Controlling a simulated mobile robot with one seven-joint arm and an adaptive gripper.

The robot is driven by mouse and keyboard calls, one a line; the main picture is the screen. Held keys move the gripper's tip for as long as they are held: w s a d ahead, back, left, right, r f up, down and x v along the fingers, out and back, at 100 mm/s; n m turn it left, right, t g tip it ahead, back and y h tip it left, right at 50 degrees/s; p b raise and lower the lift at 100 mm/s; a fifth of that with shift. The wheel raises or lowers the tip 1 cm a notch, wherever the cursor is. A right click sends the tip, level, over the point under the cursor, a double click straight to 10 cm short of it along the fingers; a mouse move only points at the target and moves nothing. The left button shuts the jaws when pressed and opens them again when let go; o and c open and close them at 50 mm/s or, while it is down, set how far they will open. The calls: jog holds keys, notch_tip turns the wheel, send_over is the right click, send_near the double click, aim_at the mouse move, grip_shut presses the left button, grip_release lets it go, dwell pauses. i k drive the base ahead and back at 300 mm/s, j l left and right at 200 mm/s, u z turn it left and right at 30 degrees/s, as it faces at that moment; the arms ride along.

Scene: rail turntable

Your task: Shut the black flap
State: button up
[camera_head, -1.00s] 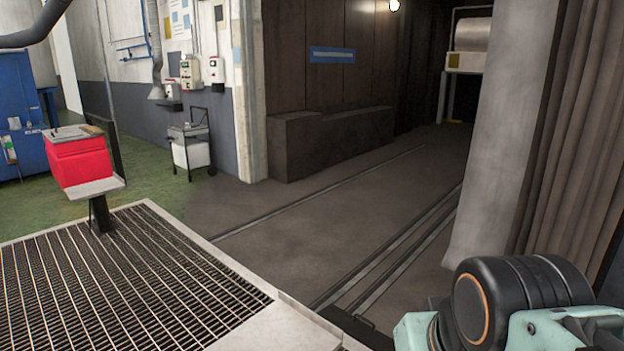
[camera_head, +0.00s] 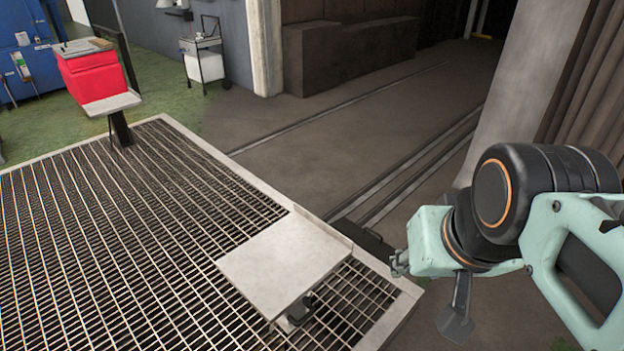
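A thin dark upright panel (camera_head: 118,55) stands at the right side of the red box (camera_head: 92,76), at the upper left. It is the only thing here that looks like a black flap, and I cannot tell how it is hinged. The red box sits on a pale plate on a dark post. My arm is at the right, with teal and black links. Small grey parts at its left end, perhaps my gripper (camera_head: 399,263), show beyond the grating's right edge, far from the panel. I cannot make out whether its fingers are apart.
A metal grating (camera_head: 120,240) fills the lower left. A pale flat plate (camera_head: 285,262) stands over its right corner, near my arm. Floor rails (camera_head: 400,180) run behind. A trolley (camera_head: 203,62) stands at the back, and a pale column (camera_head: 515,100) rises at the right.

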aim_at(376, 247)
jog(key=u, duration=0.3)
jog(key=i+l+u, duration=0.25)
jog(key=l+u, duration=0.3)
jog(key=i+l+u, duration=0.1)
jog(key=l, duration=0.25)
jog(key=l+u, duration=0.1)
jog(key=l, duration=0.25)
jog(key=i+l, duration=0.1)
jog(key=l, duration=0.4)
jog(key=i+l, duration=0.1)
jog(key=l, duration=0.4)
jog(key=i+l+u, duration=0.1)
jog(key=l, duration=0.45)
jog(key=i+l, duration=0.1)
jog(key=l, duration=0.4)
jog(key=i+l+u, duration=0.1)
jog(key=l, duration=0.45)
